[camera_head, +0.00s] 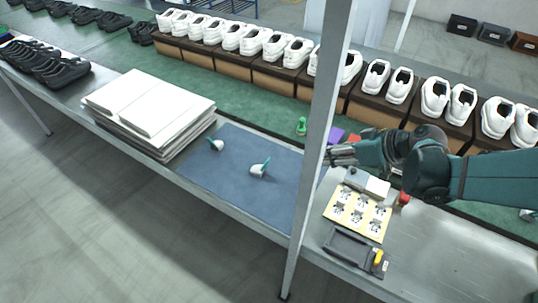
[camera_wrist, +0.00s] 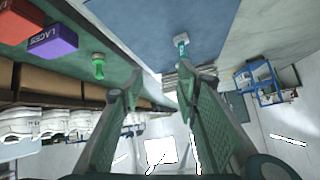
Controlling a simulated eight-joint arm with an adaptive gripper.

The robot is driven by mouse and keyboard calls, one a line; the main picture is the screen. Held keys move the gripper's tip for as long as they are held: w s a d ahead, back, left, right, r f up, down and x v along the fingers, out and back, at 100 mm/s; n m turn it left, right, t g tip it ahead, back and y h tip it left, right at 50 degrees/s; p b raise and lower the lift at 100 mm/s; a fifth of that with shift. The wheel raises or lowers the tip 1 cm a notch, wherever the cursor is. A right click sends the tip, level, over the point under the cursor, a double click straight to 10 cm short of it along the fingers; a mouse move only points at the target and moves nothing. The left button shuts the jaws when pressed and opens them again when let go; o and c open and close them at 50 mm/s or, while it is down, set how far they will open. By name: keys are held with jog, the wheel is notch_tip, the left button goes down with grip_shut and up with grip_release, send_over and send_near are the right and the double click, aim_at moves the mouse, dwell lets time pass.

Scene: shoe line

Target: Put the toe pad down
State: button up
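Two small white pieces with teal handles, which look like toe pads, rest on the blue mat (camera_head: 235,187). One toe pad (camera_head: 259,169) is near the mat's middle and the other (camera_head: 216,145) is near its far left edge. The wrist view shows one such toe pad (camera_wrist: 182,46) on the mat (camera_wrist: 150,22); I cannot tell which of the two. My gripper (camera_head: 338,155) is to the right of the mat, partly behind a grey post. In the wrist view my gripper (camera_wrist: 156,88) has its fingers apart, with nothing seen held between them.
The grey post (camera_head: 318,125) stands before the bench. A green piece (camera_head: 301,127) stands beyond the mat. White stacked sheets (camera_head: 150,105) lie left. A yellow sticker card (camera_head: 357,213) and dark tray (camera_head: 350,250) lie right. White shoes (camera_head: 376,77) on boxes line the back.

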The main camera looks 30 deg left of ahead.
aim_at(268, 160)
jog(key=s+a+f+n+g+y, duration=0.1)
jog(key=a+f+n+g, duration=0.1)
jog(key=a, duration=0.4)
jog(key=s+a+f+n+g+y, duration=0.1)
jog(key=a+f+n+g+y, duration=0.1)
jog(key=a+f+n, duration=0.2)
jog(key=shift+s+a+f+n, duration=0.25)
jog(key=shift+a+f+n, duration=0.15)
jog(key=shift+a+f, duration=1.15)
jog(key=shift+a+r+b, duration=0.1)
jog(key=shift+b, duration=0.2)
jog(key=shift+x, duration=1.3)
jog(key=shift+a+b, duration=0.1)
jog(key=shift+b, duration=0.2)
jog(key=shift+b+x, duration=0.75)
jog(key=shift+x, duration=1.75)
jog(key=shift+w, duration=0.15)
grip_shut()
